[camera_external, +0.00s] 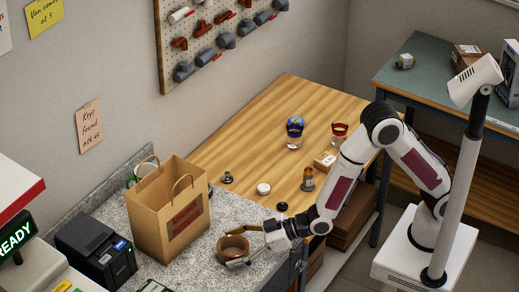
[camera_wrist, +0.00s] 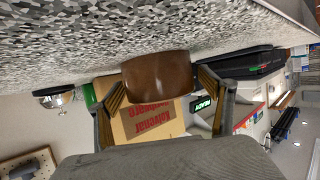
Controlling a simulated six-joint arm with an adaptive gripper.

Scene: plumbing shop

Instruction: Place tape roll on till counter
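The brown tape roll (camera_external: 233,247) is at the grey speckled till counter (camera_external: 225,208), in front of the paper bag. I cannot tell whether it rests on the surface or is slightly above it. My gripper (camera_external: 238,248) reaches in from the right, with one finger on either side of the roll. The counter (camera_wrist: 130,35) fills the top of that view.
A brown paper bag (camera_external: 168,212) stands just behind the roll, with a black printer (camera_external: 95,250) to its left. The wooden bench (camera_external: 255,140) beyond holds two glasses, small jars, lids and a box. Some bare counter lies around the roll.

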